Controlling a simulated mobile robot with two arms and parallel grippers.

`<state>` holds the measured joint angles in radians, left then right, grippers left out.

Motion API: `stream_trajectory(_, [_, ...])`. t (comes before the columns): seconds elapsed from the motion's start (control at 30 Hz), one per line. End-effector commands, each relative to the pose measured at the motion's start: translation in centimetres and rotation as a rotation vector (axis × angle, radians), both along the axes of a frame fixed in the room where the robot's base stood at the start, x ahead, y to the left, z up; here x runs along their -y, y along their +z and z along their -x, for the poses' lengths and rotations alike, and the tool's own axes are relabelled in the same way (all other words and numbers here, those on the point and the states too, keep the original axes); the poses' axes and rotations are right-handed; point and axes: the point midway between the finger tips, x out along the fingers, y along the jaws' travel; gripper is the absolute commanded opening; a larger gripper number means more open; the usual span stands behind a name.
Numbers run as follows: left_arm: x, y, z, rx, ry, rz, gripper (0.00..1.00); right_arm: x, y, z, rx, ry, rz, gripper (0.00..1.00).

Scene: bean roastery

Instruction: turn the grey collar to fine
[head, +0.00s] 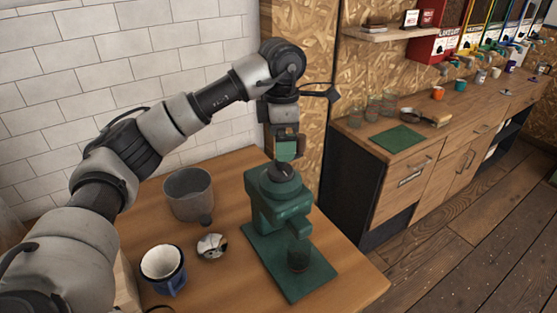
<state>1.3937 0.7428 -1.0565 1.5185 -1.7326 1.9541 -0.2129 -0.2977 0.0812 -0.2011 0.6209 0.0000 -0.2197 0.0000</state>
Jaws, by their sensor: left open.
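A green grinder (275,205) stands on the wooden table, with its flat green base reaching toward the front right. The grey collar (281,172) is the dark ring at the top of the grinder. It is small and partly hidden by my gripper, and I cannot read its setting. My left gripper (284,161) points straight down just over the collar and is open. I cannot tell whether its fingers touch or surround the collar. A small dark cup (299,257) stands under the grinder's spout. My right gripper is not in view.
A grey hopper-like vessel (188,194), a blue enamel mug (164,270) and a small metal part (211,247) stand left of the grinder on the table (232,283). A brick wall is behind. A wooden counter (432,140) with glasses and cups runs along the right.

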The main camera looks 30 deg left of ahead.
Motion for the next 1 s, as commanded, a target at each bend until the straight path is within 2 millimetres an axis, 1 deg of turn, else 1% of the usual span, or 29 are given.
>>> stream_trajectory(0.03, [-0.1, -0.8, 0.1, -0.006, 0.0, -0.001, 0.9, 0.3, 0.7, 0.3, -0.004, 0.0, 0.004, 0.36])
stream_trajectory(0.2, [-0.1, -4.0, 0.1, -0.004, 0.001, -0.001, 0.9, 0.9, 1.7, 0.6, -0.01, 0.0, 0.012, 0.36])
stream_trajectory(0.3, [-0.1, -5.4, 0.1, -0.002, 0.0, 0.0, 0.9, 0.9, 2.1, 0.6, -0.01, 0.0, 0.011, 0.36])
stream_trajectory(0.4, [-0.1, -6.4, 0.0, -0.001, 0.001, 0.0, 0.9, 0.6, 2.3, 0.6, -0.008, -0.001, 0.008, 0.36])
stream_trajectory(0.6, [-0.1, -7.2, 0.0, 0.0, 0.0, 0.0, 0.9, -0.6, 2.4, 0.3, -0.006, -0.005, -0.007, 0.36])
stream_trajectory(0.77, [-0.1, -7.2, 0.0, 0.0, 0.001, 0.0, 0.9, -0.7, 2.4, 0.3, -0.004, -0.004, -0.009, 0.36])
stream_trajectory(0.8, [-0.1, -7.2, 0.0, 0.001, 0.001, 0.001, 0.87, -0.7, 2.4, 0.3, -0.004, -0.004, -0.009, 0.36])
stream_trajectory(0.87, [-0.1, -7.2, 0.0, 0.001, 0.001, 0.001, 0.78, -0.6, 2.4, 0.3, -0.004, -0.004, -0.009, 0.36])
stream_trajectory(1.0, [-0.1, -7.1, 0.0, 0.001, 0.001, 0.001, 0.56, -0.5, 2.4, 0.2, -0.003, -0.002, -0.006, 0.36])
